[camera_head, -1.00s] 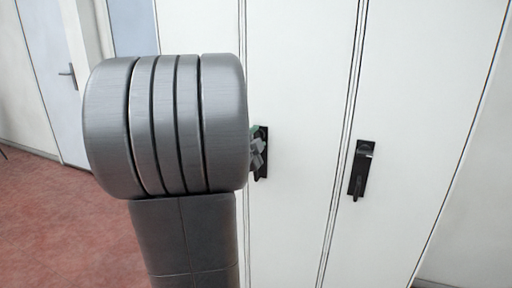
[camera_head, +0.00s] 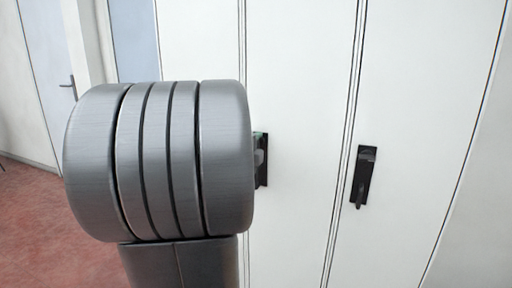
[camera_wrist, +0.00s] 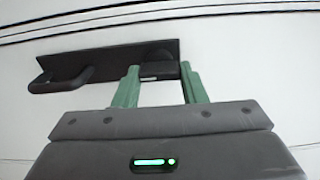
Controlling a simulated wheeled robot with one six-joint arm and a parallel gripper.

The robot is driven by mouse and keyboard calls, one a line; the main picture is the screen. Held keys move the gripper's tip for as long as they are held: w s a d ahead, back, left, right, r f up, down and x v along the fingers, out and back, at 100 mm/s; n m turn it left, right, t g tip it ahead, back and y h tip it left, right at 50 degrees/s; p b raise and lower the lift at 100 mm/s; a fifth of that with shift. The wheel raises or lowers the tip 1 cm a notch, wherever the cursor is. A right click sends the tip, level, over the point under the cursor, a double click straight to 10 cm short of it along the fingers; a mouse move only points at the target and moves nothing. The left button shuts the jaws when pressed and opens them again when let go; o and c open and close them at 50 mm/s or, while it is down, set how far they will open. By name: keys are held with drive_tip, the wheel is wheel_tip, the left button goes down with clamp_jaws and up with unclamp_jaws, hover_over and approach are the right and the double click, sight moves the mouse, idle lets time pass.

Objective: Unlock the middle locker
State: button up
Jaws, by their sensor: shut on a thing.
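The middle locker door (camera_head: 290,80) is white and closed, with a black lock plate (camera_head: 263,175) partly hidden behind my arm in the head view. In the wrist view the black plate (camera_wrist: 105,66) carries a bar handle (camera_wrist: 62,80) at its left end and a dark, rounded lock knob (camera_wrist: 158,62) at its right end. My gripper (camera_wrist: 161,70) has its two green fingers on either side of the knob and is shut on it. The knob's near part is shaded, so its turn angle is hard to tell. In the head view only a sliver of the gripper shows.
The right locker door (camera_head: 415,100) is closed, with a similar black plate and handle (camera_head: 362,178). A door with a lever handle (camera_head: 69,86) stands at the far left. Red floor (camera_head: 35,215) is open at the lower left.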

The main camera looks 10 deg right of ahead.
drive_tip(key=o, duration=1)
drive_tip(key=p+v, duration=0.1)
drive_tip(key=v, duration=1.2)
drive_tip(key=shift+s+a, duration=0.25)
drive_tip(key=shift+s, duration=0.05)
drive_tip(key=x, duration=1.4)
drive_tip(key=shift+b, duration=0.45)
